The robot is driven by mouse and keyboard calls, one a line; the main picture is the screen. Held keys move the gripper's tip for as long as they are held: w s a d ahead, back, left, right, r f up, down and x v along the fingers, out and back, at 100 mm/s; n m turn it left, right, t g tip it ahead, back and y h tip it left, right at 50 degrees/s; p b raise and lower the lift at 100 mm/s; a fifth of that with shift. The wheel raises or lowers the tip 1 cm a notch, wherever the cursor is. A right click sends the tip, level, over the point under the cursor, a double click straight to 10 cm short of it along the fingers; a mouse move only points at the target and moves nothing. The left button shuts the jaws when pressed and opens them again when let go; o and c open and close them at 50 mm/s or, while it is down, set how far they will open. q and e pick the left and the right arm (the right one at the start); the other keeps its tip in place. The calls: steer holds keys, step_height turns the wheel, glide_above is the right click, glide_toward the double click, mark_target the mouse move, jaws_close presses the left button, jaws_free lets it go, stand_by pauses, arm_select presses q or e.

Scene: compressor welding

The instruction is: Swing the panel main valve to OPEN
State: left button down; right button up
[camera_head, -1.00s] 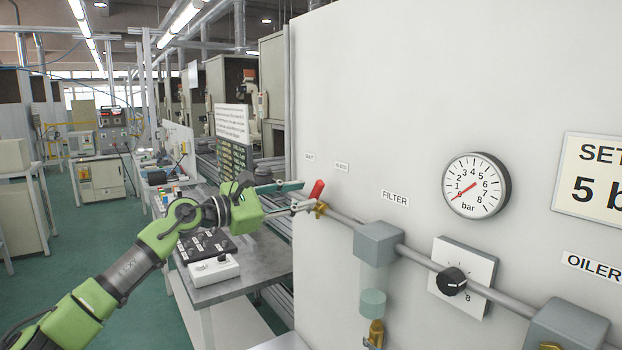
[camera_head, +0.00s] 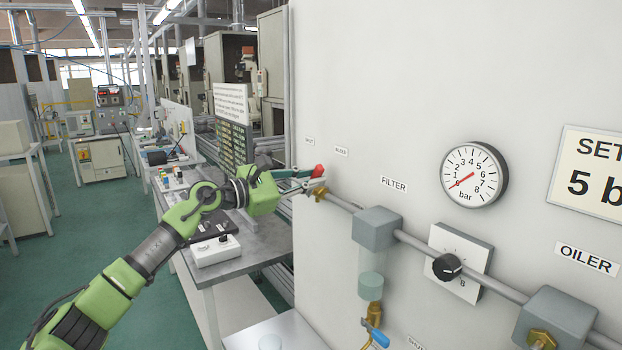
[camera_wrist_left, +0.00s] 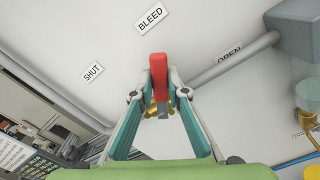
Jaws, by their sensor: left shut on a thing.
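The main valve's red lever (camera_head: 318,171) is on the pipe at the left end of the grey panel, above a brass body (camera_head: 319,192). My left gripper (camera_head: 308,181) is shut on this lever. In the left wrist view the red lever (camera_wrist_left: 159,76) lies between the two fingertips and points roughly toward the BLEED label (camera_wrist_left: 150,18). The SHUT label (camera_wrist_left: 92,71) is to its left; the OPEN label (camera_wrist_left: 229,54) is to its right, partly hidden by the pipe. My right gripper is not in view.
The pipe runs right to a filter (camera_head: 377,228), a black knob (camera_head: 447,267) and an oiler block (camera_head: 556,322). A pressure gauge (camera_head: 473,175) has its needle at the low end. A blue-handled valve (camera_head: 376,336) is below the filter. A workbench (camera_head: 225,268) stands left of the panel.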

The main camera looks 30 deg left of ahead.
arm_select(q)
step_height(320, 180, down, 6)
steer(key=s+d+m+b, duration=0.1)
steer(key=d+m+b, duration=0.1)
steer(key=m+b, duration=0.9)
steer(key=shift+d+r+b, duration=0.2)
steer(key=shift+d+b, duration=0.2)
steer(key=shift+b, duration=1.55)
steer(key=c, duration=2)
jaws_free()
steer(key=shift+o, duration=0.2)
steer(key=shift+s, duration=0.1)
